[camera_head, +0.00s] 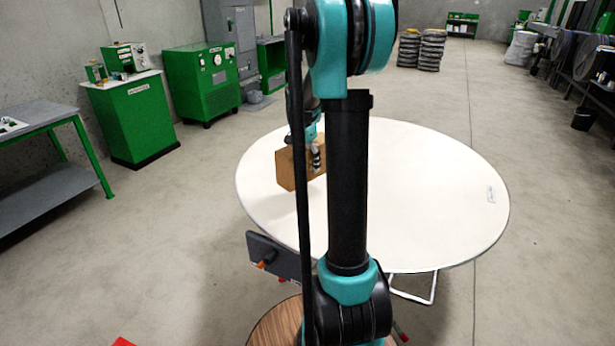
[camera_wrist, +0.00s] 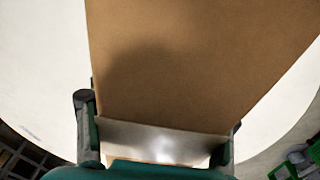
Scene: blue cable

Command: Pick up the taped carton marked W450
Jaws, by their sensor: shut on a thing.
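The brown carton (camera_head: 289,168) is at the left part of the round white table (camera_head: 430,200), partly hidden behind my arm in the head view. My gripper (camera_head: 316,157) is at the carton's top and shut on it. In the wrist view the carton (camera_wrist: 200,55) fills the upper middle, with a pale shiny strip of tape across it near the fingers. My gripper (camera_wrist: 158,135) has one finger on each side of the carton there. No W450 marking can be read. I cannot tell whether the carton touches the table.
The rest of the tabletop is bare apart from a small mark at the right. Green cabinets (camera_head: 130,118) and a green-legged workbench (camera_head: 45,115) stand at the left. Stacked tyres (camera_head: 432,50) stand at the back. Open floor surrounds the table.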

